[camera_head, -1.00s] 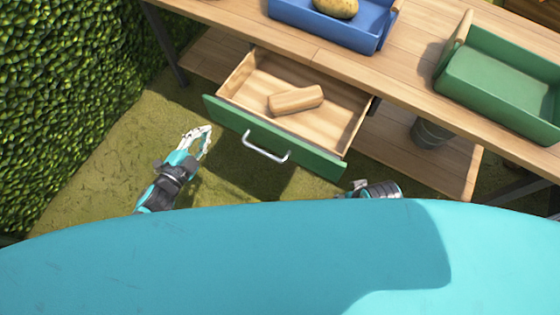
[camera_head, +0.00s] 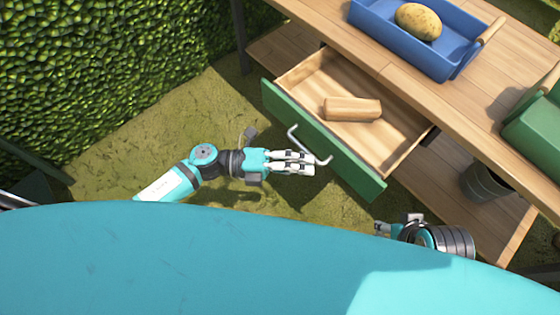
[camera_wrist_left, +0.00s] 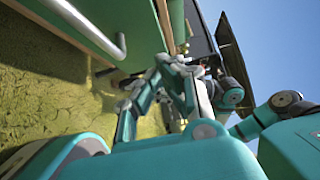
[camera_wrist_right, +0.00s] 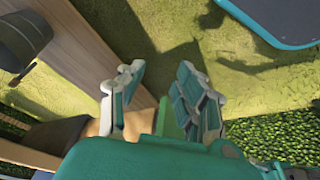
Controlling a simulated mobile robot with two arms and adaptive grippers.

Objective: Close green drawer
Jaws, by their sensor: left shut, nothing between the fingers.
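The green drawer (camera_head: 356,174) is pulled out from under the wooden table, showing its pale wooden inside. A metal bar handle (camera_head: 308,148) sits on its green front. A wooden block (camera_head: 352,108) lies inside. My left gripper (camera_head: 308,162) is shut and empty, close in front of the drawer front by the handle; I cannot tell whether it touches. The handle (camera_wrist_left: 95,32) also shows in the left wrist view, to the upper left of my left gripper (camera_wrist_left: 165,75). My right gripper (camera_head: 382,228) is low near the drawer's right front corner; it looks open and empty in the right wrist view (camera_wrist_right: 158,90).
A blue tray (camera_head: 440,62) holding a potato-like item (camera_head: 418,21) stands on the table (camera_head: 480,115). A green crate (camera_head: 535,130) is at the right. A dark metal pot (camera_head: 485,183) stands on the lower shelf (camera_head: 495,235). A hedge (camera_head: 90,70) borders the left; grass lies between.

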